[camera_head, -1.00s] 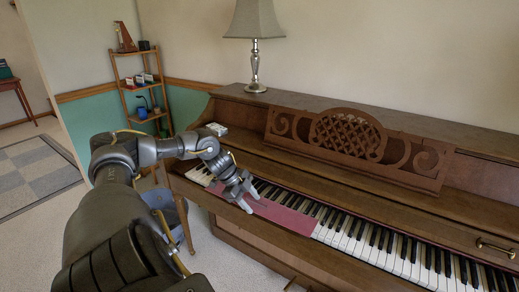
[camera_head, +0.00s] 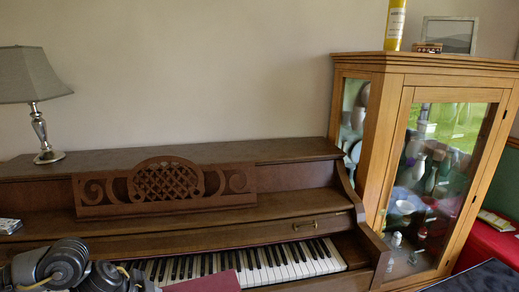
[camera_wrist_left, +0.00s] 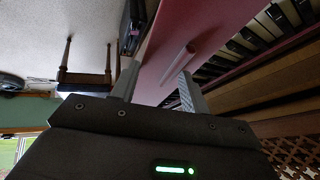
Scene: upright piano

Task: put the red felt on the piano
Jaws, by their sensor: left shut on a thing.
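The red felt (camera_head: 212,284) shows at the bottom edge of the head view, over part of the piano keys (camera_head: 290,262). In the left wrist view the felt (camera_wrist_left: 212,28) is a wide pinkish-red sheet beside the keys (camera_wrist_left: 272,24), with a raised fold near my fingers. My left gripper (camera_wrist_left: 160,74) is shut on the felt, pinching it. In the head view only my left arm shows at the bottom left; the fingers are out of frame. The brown upright piano (camera_head: 285,208) has its keyboard uncovered at the right. My right gripper is not in view.
A lamp (camera_head: 42,125) stands on the piano top at the left. A carved music stand (camera_head: 165,190) rises above the keys. A glass-fronted wooden cabinet (camera_head: 395,150) stands close at the right. A stool (camera_wrist_left: 84,77) shows in the wrist view.

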